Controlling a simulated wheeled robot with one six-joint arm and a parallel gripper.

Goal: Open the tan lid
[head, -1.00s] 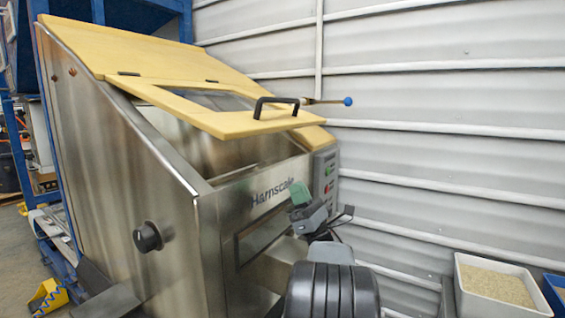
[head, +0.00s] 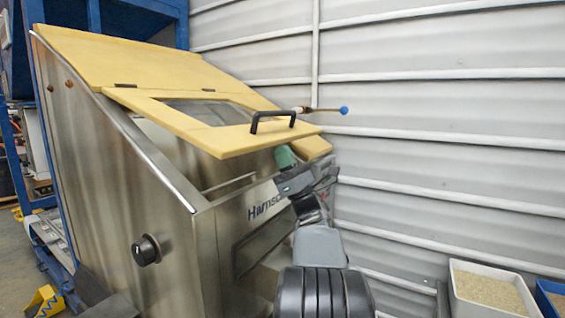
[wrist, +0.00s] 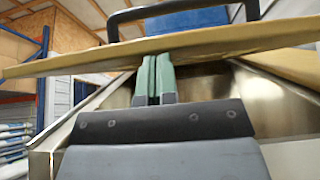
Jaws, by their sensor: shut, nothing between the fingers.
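The tan lid (head: 235,138) on the sloped steel hopper is raised part way, its front edge clear of the opening. It has a window and a black handle (head: 272,121) on top near its front edge. My gripper (head: 285,155) is just below that front edge, its green fingers pointing up toward the underside. In the wrist view, the gripper (wrist: 154,60) is shut and empty, with its fingertips at the lid's edge (wrist: 220,42); I cannot tell whether they touch. The handle (wrist: 185,15) shows above the lid there.
The steel hopper (head: 110,170) has a black knob (head: 146,250) on its side. A ribbed wall (head: 440,90) stands close on the right. A rod with a blue ball (head: 344,110) sticks out beyond the lid. A white bin (head: 490,290) of grain stands at lower right.

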